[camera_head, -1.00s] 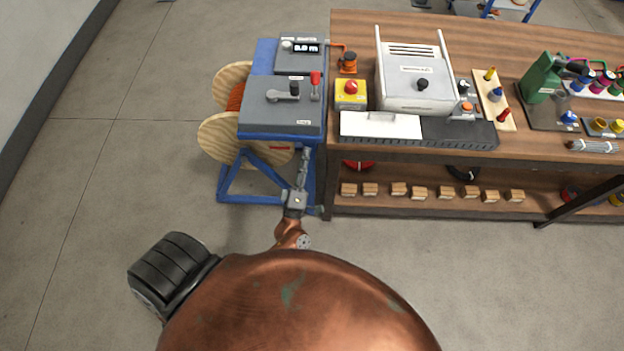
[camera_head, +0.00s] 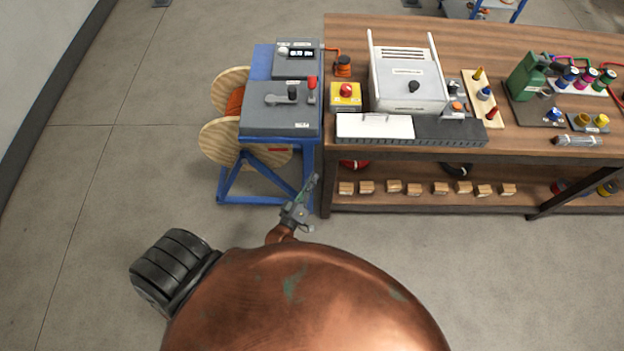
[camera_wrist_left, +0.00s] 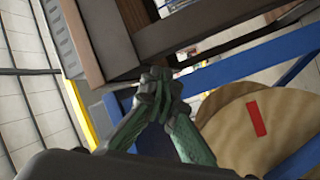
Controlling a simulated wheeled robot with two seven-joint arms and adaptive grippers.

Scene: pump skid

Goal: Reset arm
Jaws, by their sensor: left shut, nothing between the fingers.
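My left gripper (camera_head: 313,181) reaches up from behind my copper-coloured body, in front of the gap between the blue reel stand (camera_head: 226,187) and the workbench (camera_head: 420,205). Its green-grey fingers are shut with nothing between them. In the left wrist view the fingertips (camera_wrist_left: 157,82) meet in front of a brown bench edge (camera_wrist_left: 113,45) and the stand's blue bars (camera_wrist_left: 255,56). I cannot tell whether they touch either one. My right gripper is not in view.
The stand carries a wooden cable reel (camera_head: 222,140) and a grey lever box (camera_head: 270,118). The bench holds a grey machine (camera_head: 408,88), a yellow emergency-stop box (camera_head: 345,99) and a green device (camera_head: 526,78). Wooden blocks line the lower shelf. Floor at left is open.

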